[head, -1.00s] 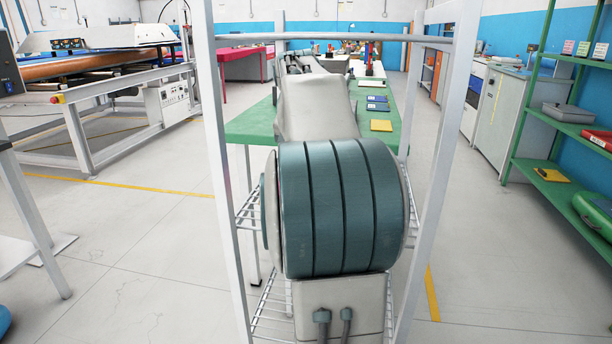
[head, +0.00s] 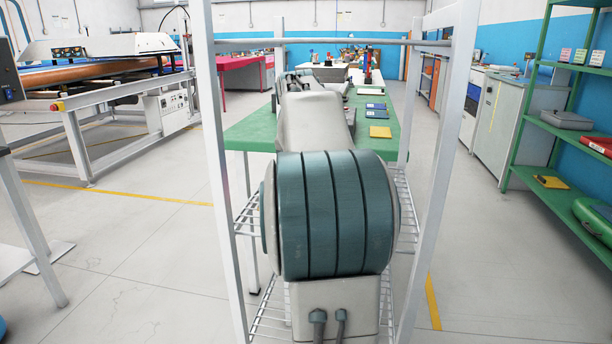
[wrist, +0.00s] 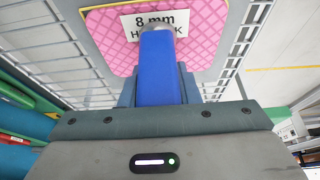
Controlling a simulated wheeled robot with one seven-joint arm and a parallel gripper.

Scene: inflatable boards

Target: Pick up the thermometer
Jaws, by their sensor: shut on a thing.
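My gripper (wrist: 157,88) is shut on a blue piece with a grey rounded end, which I take to be the thermometer (wrist: 157,70). It shows in the wrist view, between the teal fingers and over a pink quilted pad. Its lower part is hidden by the gripper body. In the head view my own arm hides the gripper and the thermometer.
The pink quilted pad (wrist: 100,35) carries a white "8 mm" label (wrist: 195,20) and has wire grating around it. In the head view, a green table (head: 245,132) with several flat items lies ahead. White rack posts (head: 215,160) flank my arm. Green shelves (head: 545,120) stand at right.

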